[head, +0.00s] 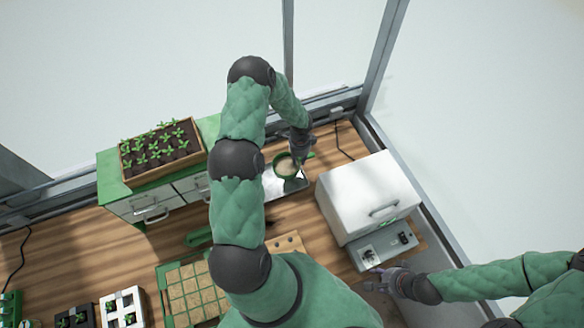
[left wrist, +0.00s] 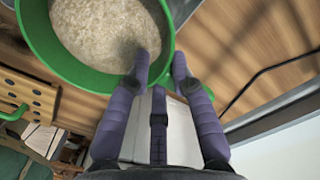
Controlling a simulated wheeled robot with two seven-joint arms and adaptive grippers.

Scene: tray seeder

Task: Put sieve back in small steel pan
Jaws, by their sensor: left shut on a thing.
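The green sieve (head: 281,172), a round bowl with pale grainy material in it, is at the back of the bench. It fills the upper left of the left wrist view (left wrist: 30,40). My left gripper (head: 298,158) is shut on the sieve's right side; in the left wrist view its fingertips (left wrist: 163,66) close around a green part at the rim. The small steel pan (head: 271,190) lies below the sieve, partly hidden by it and by my arm. I cannot tell whether they touch. My right gripper (head: 378,282) is open and empty at the lower right.
A white box-shaped appliance (head: 368,195) with a control panel stands right of the pan. A planter of seedlings (head: 160,150) sits on a drawer unit at left. A green gridded tray (head: 190,290) and seedling blocks lie in front. A window frame borders the back.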

